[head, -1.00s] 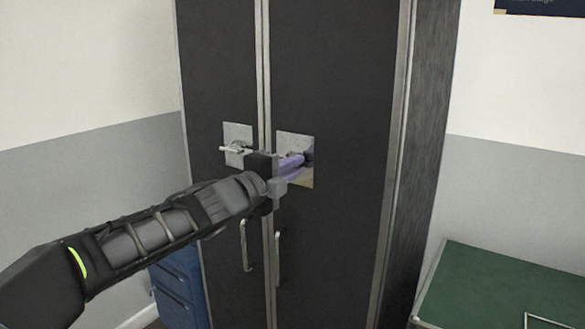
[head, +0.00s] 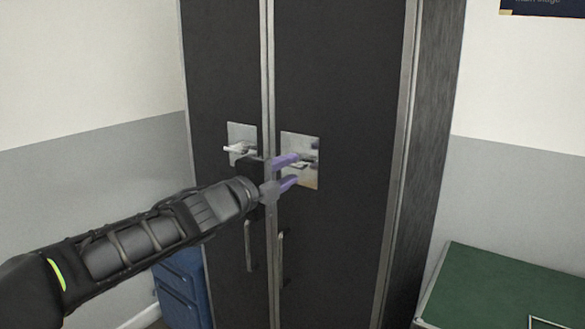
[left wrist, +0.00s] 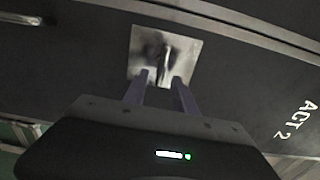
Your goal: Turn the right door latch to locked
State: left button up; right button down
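The right door latch is a small metal lever (head: 306,164) on a shiny square plate (head: 309,180) on the dark right wardrobe door (head: 335,90). My left gripper (head: 296,171) is in front of this plate, with its two purple fingers apart, one above the other, and nothing held. In the left wrist view the fingertips (left wrist: 160,80) are at the plate's near edge (left wrist: 140,38). The latch lever (left wrist: 164,58) shows just beyond the gap between them. I cannot tell whether they touch it. My right gripper is not in view.
The left door has its own latch (head: 238,148), beside my left gripper. Two vertical door handles (head: 281,258) are below. A blue case (head: 180,290) stands at the lower left. A green-topped table (head: 500,285) is at the right.

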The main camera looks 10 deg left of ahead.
pick_arm(q)
jog(key=v, duration=0.5)
jog(key=shift+s+a+p, duration=0.1)
jog(key=shift+p, duration=0.2)
